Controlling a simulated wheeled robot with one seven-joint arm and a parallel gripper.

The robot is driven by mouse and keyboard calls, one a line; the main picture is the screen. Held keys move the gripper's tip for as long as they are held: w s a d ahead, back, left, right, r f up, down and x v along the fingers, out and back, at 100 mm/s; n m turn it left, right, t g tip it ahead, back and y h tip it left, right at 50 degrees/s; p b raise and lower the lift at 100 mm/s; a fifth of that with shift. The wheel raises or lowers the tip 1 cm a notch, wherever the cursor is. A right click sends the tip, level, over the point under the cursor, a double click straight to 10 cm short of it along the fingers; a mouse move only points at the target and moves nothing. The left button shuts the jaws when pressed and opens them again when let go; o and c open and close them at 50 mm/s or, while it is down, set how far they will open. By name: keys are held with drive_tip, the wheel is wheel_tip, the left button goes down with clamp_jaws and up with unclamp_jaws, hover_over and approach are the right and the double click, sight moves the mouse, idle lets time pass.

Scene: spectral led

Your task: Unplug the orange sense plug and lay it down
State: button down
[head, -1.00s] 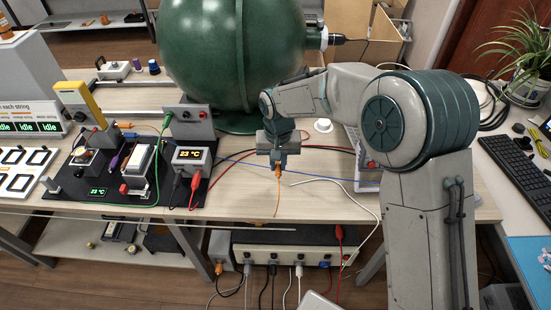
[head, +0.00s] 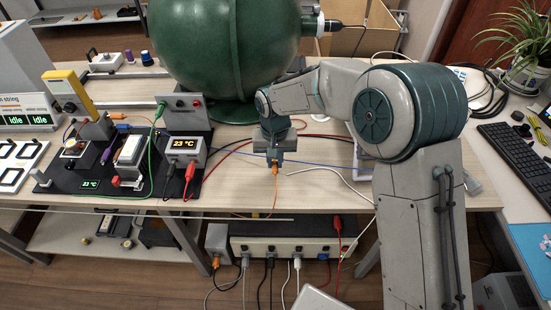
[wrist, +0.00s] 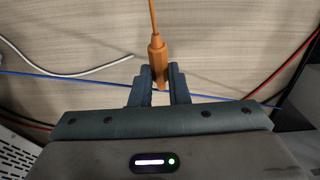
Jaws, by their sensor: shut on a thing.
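My gripper (head: 275,165) is over the wooden table, to the right of the black board with the instruments. It is shut on the orange plug (wrist: 157,60), which sits between the two fingers in the wrist view. The plug also shows at the fingertips in the head view (head: 275,168). Its thin orange lead (head: 274,195) hangs down from it toward the table's front edge. The plug is clear of any socket. Whether its tip touches the table I cannot tell.
A blue wire (wrist: 60,78) and a white cable (wrist: 75,72) lie on the table (head: 230,185) near the gripper. A black board (head: 135,185) with a temperature display box (head: 186,153) stands left. A large green sphere (head: 225,50) stands behind. A power unit (head: 290,247) sits below the front edge.

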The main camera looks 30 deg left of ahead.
drive_tip(key=shift+f+b, duration=1.15)
drive_tip(key=shift+f, duration=0.65)
drive_tip(key=c, duration=1.3)
unclamp_jaws()
drive_tip(key=shift+r, duration=0.1)
drive_tip(key=shift+r+p, duration=1.05)
drive_tip(key=shift+r, duration=0.45)
wheel_tip(320, 180, up, 14)
drive_tip(key=shift+f, duration=0.1)
